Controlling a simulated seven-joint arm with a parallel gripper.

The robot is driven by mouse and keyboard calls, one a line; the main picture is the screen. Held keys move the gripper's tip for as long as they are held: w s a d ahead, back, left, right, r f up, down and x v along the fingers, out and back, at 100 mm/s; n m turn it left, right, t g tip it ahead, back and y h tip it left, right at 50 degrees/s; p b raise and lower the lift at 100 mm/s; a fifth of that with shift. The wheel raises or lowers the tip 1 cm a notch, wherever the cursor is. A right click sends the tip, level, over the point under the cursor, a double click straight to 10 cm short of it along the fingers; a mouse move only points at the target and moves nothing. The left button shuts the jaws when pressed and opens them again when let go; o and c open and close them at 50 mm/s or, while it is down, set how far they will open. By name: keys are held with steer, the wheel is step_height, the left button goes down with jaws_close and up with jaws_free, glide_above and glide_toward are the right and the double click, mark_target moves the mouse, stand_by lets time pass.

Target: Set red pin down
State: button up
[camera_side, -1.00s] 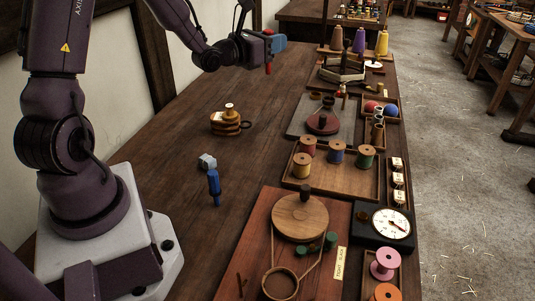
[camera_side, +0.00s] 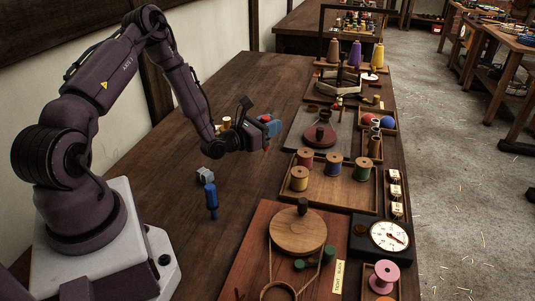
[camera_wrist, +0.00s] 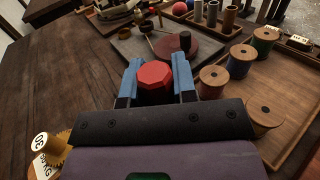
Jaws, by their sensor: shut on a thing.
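The red pin shows in the wrist view as a red faceted top (camera_wrist: 154,76) between the two blue fingers of my gripper (camera_wrist: 156,82). My gripper is shut on it. In the side view my gripper (camera_side: 269,129) hangs above the dark table, left of the tray of spools. Only a small bit of red shows there, and the pin's lower end is hard to make out. A blue pin (camera_side: 211,200) stands upright on the table nearer the camera, beside a small grey block (camera_side: 205,174).
A wooden wheel board (camera_side: 255,250) and a white dial (camera_side: 390,236) are nearer.

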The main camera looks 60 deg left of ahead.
steer(key=shift+f, duration=2.75)
steer(key=shift+f, duration=0.15)
steer(key=o, duration=0.9)
